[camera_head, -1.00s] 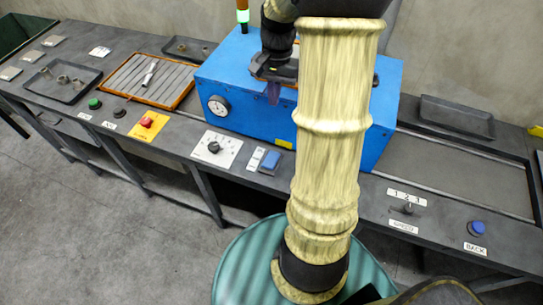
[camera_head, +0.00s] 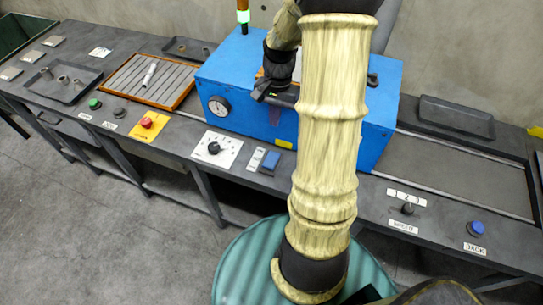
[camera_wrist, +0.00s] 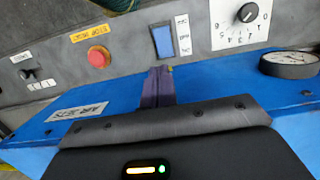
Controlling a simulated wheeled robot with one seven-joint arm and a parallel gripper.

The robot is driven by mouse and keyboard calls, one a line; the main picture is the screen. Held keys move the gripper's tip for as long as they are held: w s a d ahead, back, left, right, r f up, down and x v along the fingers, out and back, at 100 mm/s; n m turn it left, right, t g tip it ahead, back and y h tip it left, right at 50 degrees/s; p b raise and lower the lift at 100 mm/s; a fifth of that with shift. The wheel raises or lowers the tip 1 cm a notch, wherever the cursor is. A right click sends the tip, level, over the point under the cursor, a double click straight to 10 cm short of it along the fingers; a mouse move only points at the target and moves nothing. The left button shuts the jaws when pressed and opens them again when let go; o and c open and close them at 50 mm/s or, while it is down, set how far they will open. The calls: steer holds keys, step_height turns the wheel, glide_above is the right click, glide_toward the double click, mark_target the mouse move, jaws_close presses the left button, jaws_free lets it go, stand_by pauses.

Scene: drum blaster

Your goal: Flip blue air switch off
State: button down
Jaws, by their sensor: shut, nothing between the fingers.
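The blue air switch (camera_head: 270,160) is a small blue rocker on the front ledge, beside a strip of white labels. In the wrist view the switch (camera_wrist: 163,42) shows just beyond my fingertips. I cannot tell its position. My gripper (camera_head: 275,118) is in front of the blue machine box, above and behind the switch. In the wrist view its purple fingers (camera_wrist: 160,70) are shut together and empty, pointing at the switch's near edge. A small gap seems to remain, but contact is hard to judge.
The blue box (camera_head: 235,78) stands behind the ledge. A black dial (camera_head: 214,148) is left of the switch. A red button (camera_wrist: 98,57) with a yellow label shows in the wrist view. My arm hides the ledge right of the switch.

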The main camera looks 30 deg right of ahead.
mark_target(271, 163)
steer(key=f, duration=0.5)
steer(key=s+a+f, duration=0.1)
steer(key=f, duration=0.5)
steer(key=a+f, duration=0.1)
steer(key=f, duration=0.4)
steer(key=shift+s+f+p, duration=0.15)
steer(key=shift+s+p, duration=0.15)
steer(key=shift+p, duration=0.1)
steer(key=shift+s+a+f+t+h+b, duration=0.25)
steer(key=shift+f+b, duration=0.2)
steer(key=shift+b, duration=0.6)
steer(key=shift+w+r+p, duration=0.1)
steer(key=shift+r+p, duration=0.15)
steer(key=shift+p, duration=0.05)
steer(key=shift+d, duration=0.15)
steer(key=shift+w, duration=0.1)
